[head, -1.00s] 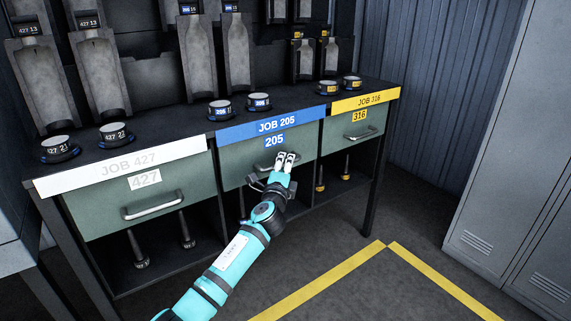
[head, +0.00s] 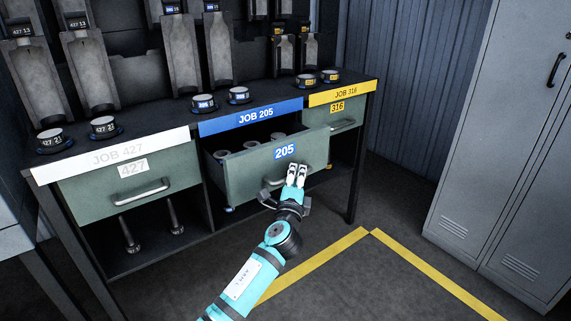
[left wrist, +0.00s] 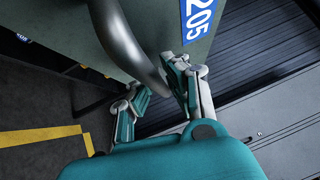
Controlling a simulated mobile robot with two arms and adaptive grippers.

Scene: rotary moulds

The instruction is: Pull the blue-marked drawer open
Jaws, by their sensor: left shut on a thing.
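The blue-marked drawer (head: 246,166), green-grey with a blue 205 label (head: 285,152), stands partly pulled out under the blue JOB 205 strip (head: 250,118). Several pale round items (head: 251,144) show inside it. My left gripper (head: 297,171) is at the drawer's front and shut on its handle (head: 272,183). In the left wrist view the curved metal handle (left wrist: 128,45) passes between the fingers of the left gripper (left wrist: 158,92), and the label (left wrist: 197,20) shows above. Part of the handle is hidden by the gripper. My right gripper is not in view.
The white-marked drawer (head: 100,193) at left and the yellow-marked drawer (head: 346,121) at right are closed. Several round pucks (head: 239,95) stand on the bench top. Grey lockers (head: 490,150) stand at right. The floor in front (head: 370,280) is clear, with yellow lines.

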